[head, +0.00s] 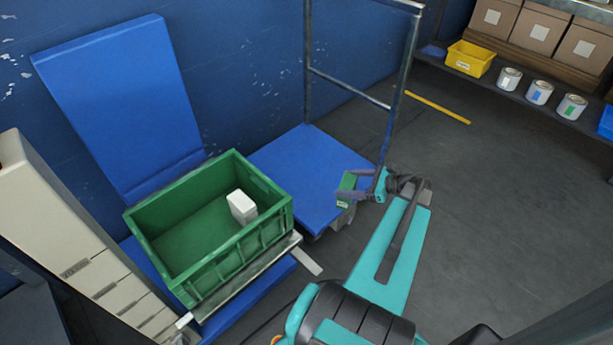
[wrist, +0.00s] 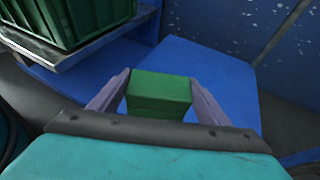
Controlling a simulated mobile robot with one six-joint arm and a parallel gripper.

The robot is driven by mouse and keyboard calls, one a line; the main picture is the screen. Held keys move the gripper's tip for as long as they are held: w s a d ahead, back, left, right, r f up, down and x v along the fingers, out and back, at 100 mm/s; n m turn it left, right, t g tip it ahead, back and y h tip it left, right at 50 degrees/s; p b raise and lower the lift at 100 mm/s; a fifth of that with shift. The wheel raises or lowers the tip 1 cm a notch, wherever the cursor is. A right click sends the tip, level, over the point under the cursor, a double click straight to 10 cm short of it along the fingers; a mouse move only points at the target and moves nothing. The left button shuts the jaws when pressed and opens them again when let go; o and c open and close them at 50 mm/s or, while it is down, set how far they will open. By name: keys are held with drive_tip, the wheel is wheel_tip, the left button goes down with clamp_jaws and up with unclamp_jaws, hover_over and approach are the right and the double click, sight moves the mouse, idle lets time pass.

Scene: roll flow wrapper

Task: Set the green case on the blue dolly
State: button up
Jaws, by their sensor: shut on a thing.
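The green case (head: 346,190) is a small box held between the fingers of my gripper (head: 358,186), which is shut on it. In the wrist view the case (wrist: 160,92) sits between the two pale fingers (wrist: 160,98). The blue dolly (head: 290,170) has a flat blue deck and a grey tube handle. In the head view the case overlaps the deck's right edge. In the wrist view the deck (wrist: 220,78) shows behind and around it. I cannot tell how high the case is above the deck. The visible deck is empty.
A green crate (head: 275,221) with a white box (head: 242,207) inside stands left of the dolly. The dolly's handle (head: 347,88) rises at its far right side. A yellow bin (head: 468,60), cans (head: 539,92) and cartons (head: 538,27) are at back right. The grey floor at right is clear.

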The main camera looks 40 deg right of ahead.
drive_tip(key=shift+w+a, duration=0.1)
drive_tip(key=shift+w, duration=0.15)
drive_tip(key=w+d+f+b, duration=0.1)
drive_tip(key=w+d+b, duration=0.3)
drive_tip(key=w, duration=0.9)
drive_tip(key=shift+d+f, duration=0.2)
drive_tip(key=shift+d, duration=1.05)
drive_tip(key=shift+w+d+f+b, duration=0.1)
drive_tip(key=shift+w+f+b, duration=0.1)
drive_tip(key=shift+f+b, duration=0.35)
drive_tip(key=shift+w+d+f+b, duration=0.1)
drive_tip(key=shift+w+f+b, duration=0.1)
drive_tip(key=shift+f+b, duration=0.4)
drive_tip(key=shift+w+d+f+b, duration=0.1)
drive_tip(key=shift+w+f+b, duration=0.2)
drive_tip(key=shift+f, duration=0.4)
drive_tip(key=shift+s, duration=0.1)
drive_tip(key=o, duration=1.2)
drive_tip(key=shift+f, duration=0.1)
